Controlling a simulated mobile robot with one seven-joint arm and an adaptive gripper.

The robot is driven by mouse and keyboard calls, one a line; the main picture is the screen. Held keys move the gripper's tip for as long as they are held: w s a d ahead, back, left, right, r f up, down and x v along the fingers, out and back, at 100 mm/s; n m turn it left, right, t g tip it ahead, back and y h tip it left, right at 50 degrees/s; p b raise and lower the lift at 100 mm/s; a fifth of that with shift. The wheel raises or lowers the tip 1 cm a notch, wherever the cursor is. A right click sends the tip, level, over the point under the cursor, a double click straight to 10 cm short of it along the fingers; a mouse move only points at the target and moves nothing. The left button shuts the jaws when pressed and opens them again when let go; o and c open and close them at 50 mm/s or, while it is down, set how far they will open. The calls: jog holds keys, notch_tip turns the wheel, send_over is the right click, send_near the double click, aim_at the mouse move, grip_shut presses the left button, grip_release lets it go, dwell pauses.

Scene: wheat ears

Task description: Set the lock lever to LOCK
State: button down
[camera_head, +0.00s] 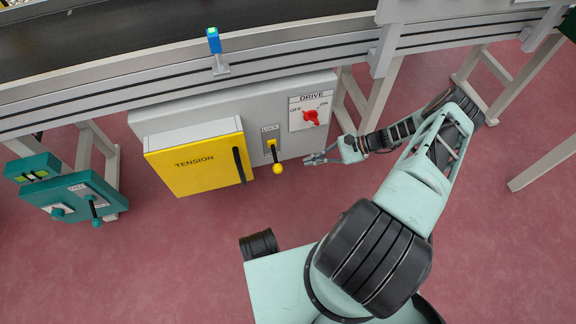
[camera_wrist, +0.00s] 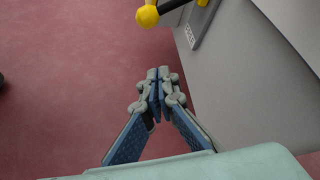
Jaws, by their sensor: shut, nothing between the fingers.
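The lock lever (camera_head: 274,154) is a short black rod with a yellow ball knob (camera_head: 278,168). It sits on a grey plate (camera_head: 269,133) whose label reads LOCK at its upper end. The rod points down and the knob is at its lower end. In the wrist view the yellow knob (camera_wrist: 147,16) is at the top, with the plate (camera_wrist: 199,22) to its right. My gripper (camera_head: 308,160) is to the right of the knob, apart from it. Its fingertips also show in the wrist view (camera_wrist: 158,74), shut together and empty, below the knob.
A yellow TENSION door (camera_head: 195,160) with a black handle is left of the lever. A red DRIVE knob (camera_head: 310,117) is up and right, on the same grey panel (camera_head: 160,122). A teal box (camera_head: 75,198) stands at the far left. Open red floor lies below the panel.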

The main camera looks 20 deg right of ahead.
aim_at(276, 159)
jog(key=b+x, duration=0.2)
jog(key=x, duration=0.8)
jog(key=shift+s+a+r, duration=0.15)
jog(key=shift+s+r, duration=0.1)
jog(key=shift+r, duration=0.4)
jog(key=shift+s+a+r, duration=0.15)
jog(key=shift+s+r, duration=0.1)
jog(key=shift+r, duration=0.35)
jog(key=shift+s+a+r, duration=0.1)
jog(key=shift+s+r, duration=0.15)
jog(key=shift+r, duration=0.4)
jog(key=shift+s+r, duration=0.1)
